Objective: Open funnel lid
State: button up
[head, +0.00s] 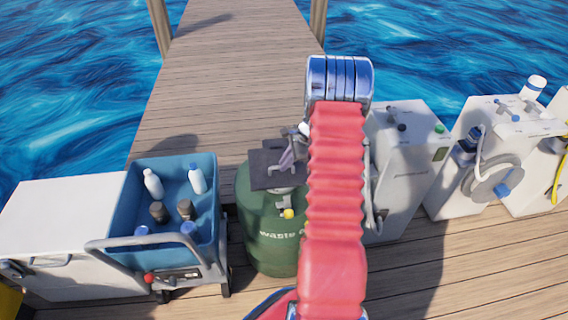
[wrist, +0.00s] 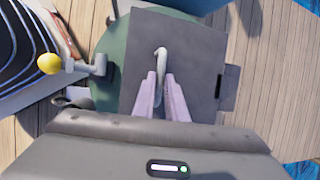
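The funnel lid (head: 262,180) is a dark grey square plate on top of a green drum (head: 265,225) lettered "waste o…", the rest hidden by my arm. In the wrist view the lid (wrist: 200,50) fills the middle and lies closed. Its light grey bar handle (wrist: 160,56) rises from it. My gripper (wrist: 161,77) has its two lilac fingers on either side of the handle. The fingers are apart with the handle between them; whether they press on it cannot be told. In the head view my gripper (head: 288,156) is partly hidden by my arm.
A yellow knob (wrist: 49,64) on a valve sticks out left of the lid. A blue cart (head: 135,205) with several bottles stands left of the drum, beside a white box (head: 60,225). White cabinets (head: 403,165) stand to the right. Wooden decking lies around, with water beyond.

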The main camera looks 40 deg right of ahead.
grip_shut()
jog(key=shift+a, duration=0.2)
jog(key=shift+w+d+r, duration=0.1)
jog(key=shift+w, duration=0.1)
